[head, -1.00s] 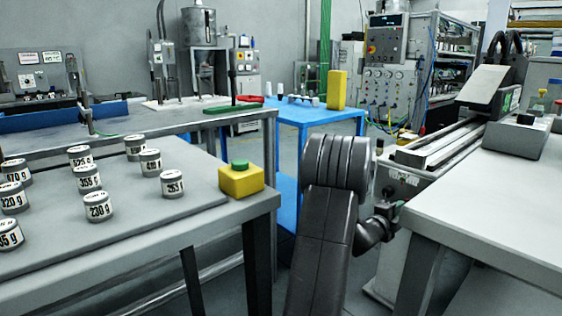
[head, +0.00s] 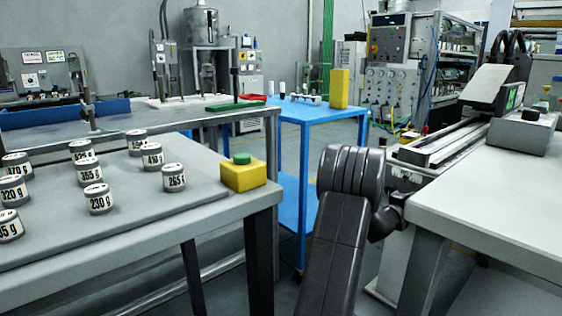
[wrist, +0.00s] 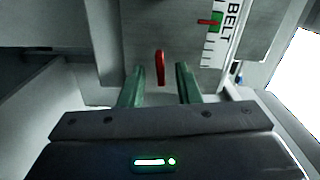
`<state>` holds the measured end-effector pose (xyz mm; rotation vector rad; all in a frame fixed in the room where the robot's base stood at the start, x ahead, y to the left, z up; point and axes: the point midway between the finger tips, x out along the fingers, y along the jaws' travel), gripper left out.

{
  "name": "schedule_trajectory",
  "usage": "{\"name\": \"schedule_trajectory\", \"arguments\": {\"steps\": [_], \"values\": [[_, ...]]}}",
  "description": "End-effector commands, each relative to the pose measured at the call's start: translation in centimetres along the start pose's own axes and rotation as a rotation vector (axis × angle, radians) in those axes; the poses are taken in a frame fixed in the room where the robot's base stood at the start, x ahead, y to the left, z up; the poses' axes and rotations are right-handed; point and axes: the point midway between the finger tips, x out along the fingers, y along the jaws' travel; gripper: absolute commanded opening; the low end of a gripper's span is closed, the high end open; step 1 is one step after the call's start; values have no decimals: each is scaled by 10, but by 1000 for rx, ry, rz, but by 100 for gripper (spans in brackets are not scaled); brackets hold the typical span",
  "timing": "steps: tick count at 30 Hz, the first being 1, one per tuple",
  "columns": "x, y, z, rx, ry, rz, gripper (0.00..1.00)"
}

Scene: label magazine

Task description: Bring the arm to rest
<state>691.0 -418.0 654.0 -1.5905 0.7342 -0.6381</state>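My gripper (wrist: 160,68) shows in the wrist view, its two green fingers apart with a clear gap between them. A small red upright piece (wrist: 160,66) shows in that gap, beyond the fingers; I cannot tell its distance, and nothing appears gripped. My arm (head: 340,235) stands folded in the lower middle of the head view, between the left bench and the right table. The gripper itself cannot be made out in the head view.
The grey left bench (head: 150,228) bears several labelled weights and a yellow box with a green button (head: 243,174). The white right table (head: 490,200) carries a grey box (head: 522,134). A blue table (head: 305,114) stands behind. A panel marked BELT (wrist: 225,25) faces the wrist.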

Motion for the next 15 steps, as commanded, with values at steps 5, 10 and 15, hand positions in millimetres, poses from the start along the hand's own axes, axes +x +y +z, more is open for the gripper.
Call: {"name": "schedule_trajectory", "arguments": {"steps": [5,10,15], "values": [[-16,-2,1,8,-2,1,30],[-45,-2,1,6,-3,1,30],[-76,-2,1,6,-3,2,30]]}}
